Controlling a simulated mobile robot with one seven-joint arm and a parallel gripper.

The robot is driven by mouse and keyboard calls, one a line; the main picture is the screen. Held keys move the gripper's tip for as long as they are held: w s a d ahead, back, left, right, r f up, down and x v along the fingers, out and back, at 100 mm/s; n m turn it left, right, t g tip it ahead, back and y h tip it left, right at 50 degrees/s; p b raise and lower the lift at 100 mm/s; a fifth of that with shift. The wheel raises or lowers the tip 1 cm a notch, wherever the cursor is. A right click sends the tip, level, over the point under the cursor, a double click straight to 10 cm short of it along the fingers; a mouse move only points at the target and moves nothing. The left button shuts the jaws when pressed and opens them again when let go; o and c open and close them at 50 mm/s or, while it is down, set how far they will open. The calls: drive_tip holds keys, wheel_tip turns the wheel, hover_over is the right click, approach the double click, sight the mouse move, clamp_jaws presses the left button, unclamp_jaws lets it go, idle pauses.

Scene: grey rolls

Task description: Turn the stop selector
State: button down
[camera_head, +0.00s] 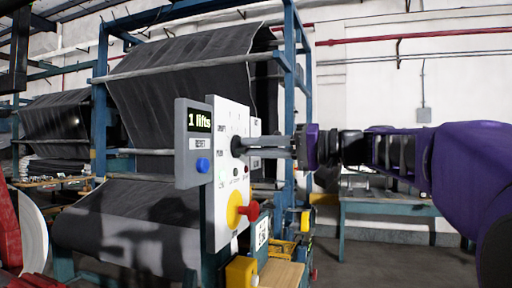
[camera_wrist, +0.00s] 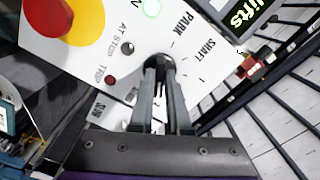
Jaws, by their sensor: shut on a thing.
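The stop selector (camera_wrist: 158,64) is a dark round knob on a white control panel (camera_head: 212,215). Its labels PARK, SHAFT and SUN, some partly hidden, show around it in the wrist view. My gripper (camera_wrist: 162,80) comes from the right in the head view and is shut on the selector, its fingers at the panel face. The fingers hide most of the knob, so its pointing direction cannot be told. The grey display box (camera_head: 193,143) on the panel's left reads "1 lifts" and has a blue button (camera_head: 203,165).
A red mushroom button (camera_head: 249,211) on a yellow disc sticks out low on the panel. Blue loom frames with grey rolls (camera_head: 190,75) stand behind. A blue-green table (camera_head: 390,208) stands at the right. A yellow box (camera_head: 241,271) is below the panel.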

drive_tip(key=c, duration=0.9)
unclamp_jaws()
drive_tip(key=v, duration=1.7)
drive_tip(key=shift+s+d, duration=0.1)
drive_tip(key=shift+d, duration=0.1)
